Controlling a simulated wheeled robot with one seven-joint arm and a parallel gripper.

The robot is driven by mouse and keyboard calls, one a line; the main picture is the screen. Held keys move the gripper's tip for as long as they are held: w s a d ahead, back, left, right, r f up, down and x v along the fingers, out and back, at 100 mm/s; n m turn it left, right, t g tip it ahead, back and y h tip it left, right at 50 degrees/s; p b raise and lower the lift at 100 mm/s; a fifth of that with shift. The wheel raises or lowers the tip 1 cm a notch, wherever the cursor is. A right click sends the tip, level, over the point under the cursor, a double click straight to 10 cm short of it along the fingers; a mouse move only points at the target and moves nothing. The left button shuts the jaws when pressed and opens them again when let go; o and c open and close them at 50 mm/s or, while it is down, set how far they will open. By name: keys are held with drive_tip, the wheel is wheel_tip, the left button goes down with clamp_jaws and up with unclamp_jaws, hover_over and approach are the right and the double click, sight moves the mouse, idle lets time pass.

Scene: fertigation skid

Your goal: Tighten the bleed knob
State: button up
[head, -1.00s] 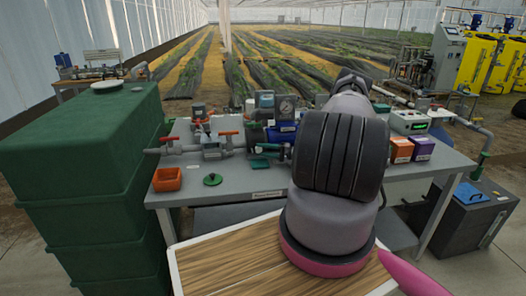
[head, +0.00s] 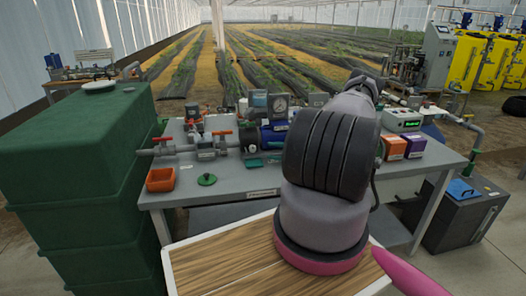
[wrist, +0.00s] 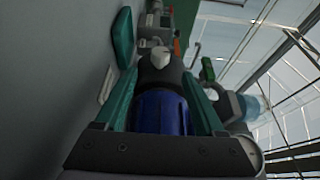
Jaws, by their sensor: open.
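I cannot pick out the bleed knob for certain in either view. In the wrist view my gripper (wrist: 160,74) has two teal fingers, open and apart. A blue cylinder (wrist: 160,112) with a black and grey end (wrist: 160,70) shows between or beyond them; I cannot tell whether they touch it.
Left on the bench are pipework with red-handled valves (head: 222,133), an orange bin (head: 160,180) and a green disc (head: 207,179). Orange (head: 393,147) and purple (head: 415,145) boxes stand right of my arm. A large green tank (head: 75,150) stands at the bench's left.

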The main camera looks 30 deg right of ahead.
drive_tip(key=shift+v, duration=1.4)
drive_tip(key=w+a+r+n+g+h, duration=0.15)
drive_tip(key=a+r+g, duration=0.3)
drive_tip(key=r, duration=0.45)
drive_tip(key=a+r+n+g, duration=0.25)
drive_tip(key=a+r, duration=0.35)
drive_tip(key=r, duration=0.4)
drive_tip(key=s+a+r+g+h, duration=0.25)
drive_tip(key=s+a+r, duration=0.2)
drive_tip(key=r, duration=0.25)
drive_tip(key=s+a+r+g+h, duration=0.1)
drive_tip(key=s+a+r+h, duration=0.2)
drive_tip(key=a+r, duration=0.35)
drive_tip(key=s+a+r+t+h, duration=0.2)
drive_tip(key=s+r, duration=0.6)
drive_tip(key=s, duration=0.4)
drive_tip(key=s+a+r+t+h, duration=0.3)
drive_tip(key=s+r, duration=0.5)
drive_tip(key=s, duration=0.4)
drive_tip(key=shift+s+a+t, duration=0.25)
drive_tip(key=shift+a+t, duration=0.4)
drive_tip(key=shift+a, duration=0.4)
